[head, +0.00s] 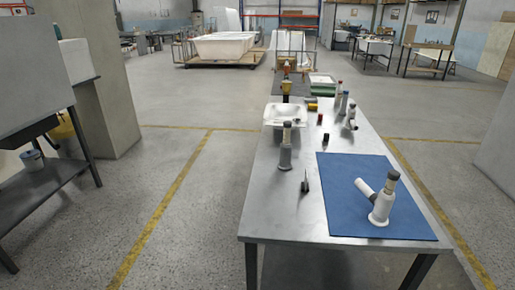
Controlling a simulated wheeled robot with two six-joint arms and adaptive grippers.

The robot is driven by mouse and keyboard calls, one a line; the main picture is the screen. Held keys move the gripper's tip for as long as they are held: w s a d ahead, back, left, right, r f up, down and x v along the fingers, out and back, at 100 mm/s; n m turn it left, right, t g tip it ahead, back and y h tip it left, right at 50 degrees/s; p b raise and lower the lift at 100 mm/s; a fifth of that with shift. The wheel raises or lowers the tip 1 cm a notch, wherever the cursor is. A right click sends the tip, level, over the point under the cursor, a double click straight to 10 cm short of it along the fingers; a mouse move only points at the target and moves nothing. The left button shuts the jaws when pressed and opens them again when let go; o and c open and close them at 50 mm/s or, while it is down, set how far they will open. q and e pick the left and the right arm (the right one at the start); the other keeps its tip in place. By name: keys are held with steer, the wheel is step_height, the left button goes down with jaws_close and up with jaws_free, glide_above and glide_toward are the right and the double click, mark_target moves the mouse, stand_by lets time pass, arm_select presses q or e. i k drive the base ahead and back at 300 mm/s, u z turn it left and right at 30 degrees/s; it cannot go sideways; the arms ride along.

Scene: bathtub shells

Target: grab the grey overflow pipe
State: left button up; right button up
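A grey pipe fitting (285,157) with a dark collar and a pale top stands upright on the metal table (262,213), left of the blue mat. It looks like the grey overflow pipe. A white pipe fitting (379,215) with a side branch pointing up and left stands on the blue mat (338,212). Neither of my grippers shows in the head view.
A white basin-like tray (287,116) sits behind the grey pipe. A small dark upright piece (305,184) stands in front. Several small bottles or fittings (345,103) stand at the table's right rear. The table's front left is clear. White bathtub shells (222,46) lie far back.

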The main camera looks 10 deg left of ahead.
mark_target(284, 164)
steer(key=u, duration=0.05)
steer(key=k, duration=0.5)
steer(key=z, duration=1.05)
steer(key=i, duration=1.5)
steer(key=u, duration=0.35)
